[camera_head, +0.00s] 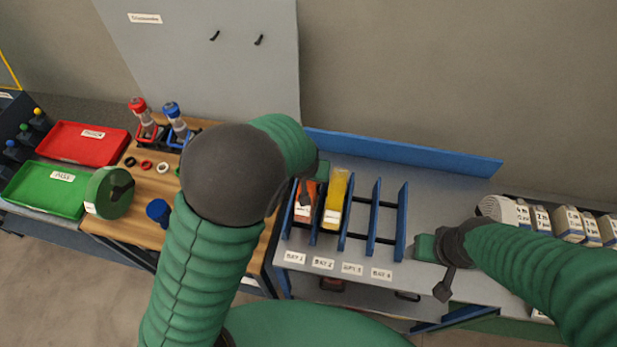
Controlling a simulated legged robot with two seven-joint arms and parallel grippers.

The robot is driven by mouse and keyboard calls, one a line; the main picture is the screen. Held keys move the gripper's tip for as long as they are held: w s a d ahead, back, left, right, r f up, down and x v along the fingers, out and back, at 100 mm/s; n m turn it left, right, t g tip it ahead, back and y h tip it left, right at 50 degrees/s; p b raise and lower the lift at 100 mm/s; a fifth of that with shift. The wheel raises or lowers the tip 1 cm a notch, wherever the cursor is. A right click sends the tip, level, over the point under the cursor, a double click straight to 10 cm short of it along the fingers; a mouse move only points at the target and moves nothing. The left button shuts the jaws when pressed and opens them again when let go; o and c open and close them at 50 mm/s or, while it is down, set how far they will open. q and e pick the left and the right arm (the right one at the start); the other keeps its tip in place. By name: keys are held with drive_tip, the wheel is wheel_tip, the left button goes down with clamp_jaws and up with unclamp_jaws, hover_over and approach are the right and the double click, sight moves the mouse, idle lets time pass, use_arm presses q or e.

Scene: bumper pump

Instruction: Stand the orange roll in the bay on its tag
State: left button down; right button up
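The orange roll (311,191) is in the leftmost slot of the blue rack, above the label that seems to read BAY 1 (295,257). A white tag (303,212) is on its near side; its print is too small to read. My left gripper (307,188) is at the top of the orange roll, partly hidden by my arm; I cannot tell whether it grips it. A yellow roll (337,192) stands in the second slot. The two slots to the right look empty. My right gripper (434,268) is right of the rack, apart from the rolls; its opening is unclear.
Blue dividers (375,215) separate the bays on the grey bench (440,205). A green roll (108,193), red tray (83,143), green tray (47,190) and red and blue-topped bottles (143,118) are left. White boxes (568,222) line the right.

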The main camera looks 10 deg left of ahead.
use_arm(q)
drive_tip(key=shift+a+f, duration=0.65)
drive_tip(key=c, duration=0.9)
unclamp_jaws()
drive_tip(key=shift+s+a, duration=0.15)
drive_tip(key=shift+o, duration=0.3)
drive_tip(key=shift+d, duration=0.5)
drive_tip(key=p+v, duration=0.1)
drive_tip(key=v, duration=1.1)
drive_tip(key=s+a+f+g, duration=0.2)
drive_tip(key=s+a+f, duration=0.2)
drive_tip(key=s+a, duration=0.8)
wheel_tip(320, 180, down, 14)
drive_tip(key=d+b, duration=0.2)
drive_tip(key=b, duration=1.2)
drive_tip(key=shift+s+d, duration=0.2)
drive_tip(key=shift+s, duration=0.2)
use_arm(e)
drive_tip(key=s+a+x, duration=0.1)
drive_tip(key=s+x, duration=0.1)
drive_tip(key=x, duration=1)
drive_tip(key=shift+s+f, duration=0.4)
